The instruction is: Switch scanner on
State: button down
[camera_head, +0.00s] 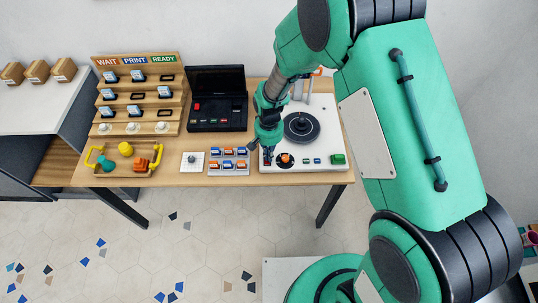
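No label for the scanner is readable, and I cannot tell which device it is. A white machine (328,130) with a black round disc, an orange knob in a dark ring, and small green and dark buttons along its front stands at the table's right end. A black device with a raised lid (217,96) and a red button stands left of it. A white plate with a dark knob (192,162) lies at the front edge. My gripper (267,160) points down over the white machine's front left corner, left of the orange knob. Its fingers are too small to judge; contact is unclear.
A panel of blue and orange rocker switches (229,174) lies just left of my gripper. A stepped wooden rack (119,122) labelled WAIT, PRINT, READY stands at the left. A tray with yellow handles (97,169) holds coloured pieces. Bare wood (215,142) shows behind the switch panel.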

jog(key=shift+r, duration=0.1)
notch_tip(320, 180, up, 14)
jog(key=w+p, duration=0.2)
jog(key=p, duration=0.2)
jog(key=shift+w+f, duration=0.2)
jog(key=shift+f, duration=0.05)
dwell(0.4)
jog(key=s+d+r+t, duration=0.1)
jog(key=s+d+r, duration=0.25)
jog(key=r, duration=0.45)
jog(key=s+d+r+t, duration=0.15)
jog(key=d+r, duration=0.25)
jog(key=r, duration=0.5)
jog(key=s+d+r+t, duration=0.1)
jog(key=s+d+r, duration=0.25)
jog(key=r, duration=0.45)
jog(key=s+d+r+t, duration=0.1)
jog(key=s+d+r, duration=0.3)
jog(key=s, duration=0.5)
jog(key=s+d+r+t, duration=0.2)
jog(key=s+d+r, duration=0.3)
jog(key=s, duration=0.3)
jog(key=shift+s+r, duration=0.4)
jog(key=shift+r, duration=0.15)
